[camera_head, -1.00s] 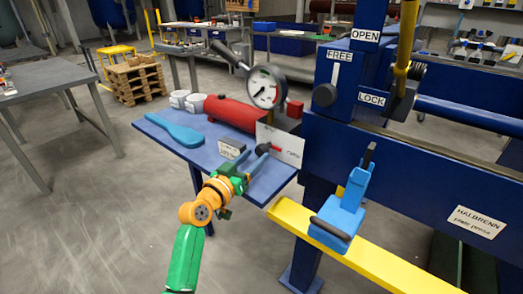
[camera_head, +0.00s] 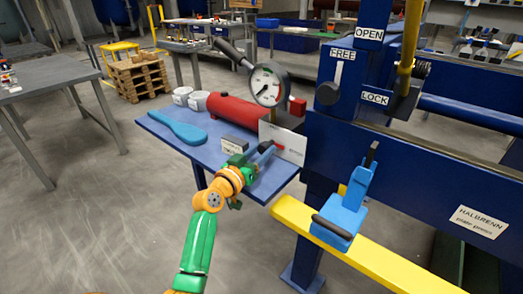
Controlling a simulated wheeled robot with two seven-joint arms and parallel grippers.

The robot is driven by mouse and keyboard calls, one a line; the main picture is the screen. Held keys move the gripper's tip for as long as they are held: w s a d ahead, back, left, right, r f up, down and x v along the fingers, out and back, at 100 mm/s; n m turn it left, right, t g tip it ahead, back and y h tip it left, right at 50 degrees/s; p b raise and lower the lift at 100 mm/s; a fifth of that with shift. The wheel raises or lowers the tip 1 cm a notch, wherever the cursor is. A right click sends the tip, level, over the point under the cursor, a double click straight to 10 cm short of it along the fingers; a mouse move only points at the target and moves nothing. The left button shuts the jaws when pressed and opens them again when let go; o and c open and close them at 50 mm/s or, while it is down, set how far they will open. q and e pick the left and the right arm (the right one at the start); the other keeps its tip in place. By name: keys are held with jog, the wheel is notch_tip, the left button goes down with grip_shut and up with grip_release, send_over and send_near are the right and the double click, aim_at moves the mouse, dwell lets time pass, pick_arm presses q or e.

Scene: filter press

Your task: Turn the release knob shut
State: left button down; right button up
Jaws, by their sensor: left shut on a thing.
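The release knob (camera_head: 266,146) is small and dark, in front of a white plate (camera_head: 291,145) with a red mark on the blue side shelf. My left gripper (camera_head: 264,154) reaches in from below, its blue fingers at the knob and shut on it. The fingers hide most of the knob, so its exact angle cannot be told. Above the plate is a round pressure gauge (camera_head: 268,85) joined to a red cylinder (camera_head: 236,112) with a dark pump handle. My right gripper is not in view.
The blue shelf (camera_head: 165,135) carries a blue paddle-shaped tool (camera_head: 178,127), white tubs (camera_head: 197,101) and a small labelled block (camera_head: 235,146). Right of it stand the blue press frame (camera_head: 420,160), a yellow beam (camera_head: 390,262) and a blue lever piece (camera_head: 345,212).

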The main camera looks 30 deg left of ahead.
pick_arm(q)
jog(key=n+p, duration=0.2)
jog(key=n, duration=0.1)
jog(key=shift+r+n+g+p, duration=0.2)
jog(key=shift+n+g+p, duration=0.1)
jog(key=shift+p, duration=0.1)
jog(key=n+p, duration=0.2)
jog(key=n, duration=0.2)
jog(key=shift+a+h, duration=0.1)
jog(key=shift+h, duration=0.2)
jog(key=n+p, duration=0.2)
jog(key=n, duration=0.2)
jog(key=shift+g+h, duration=0.3)
jog(key=shift+a+f+n+h+p, duration=0.15)
jog(key=shift+n+p, duration=0.15)
jog(key=shift+n, duration=0.8)
jog(key=shift+d+n+h+p, duration=0.15)
jog(key=shift+n+p, duration=0.1)
jog(key=shift+n, duration=0.85)
jog(key=c, duration=0.7)
grip_release()
jog(key=shift+w, duration=0.1)
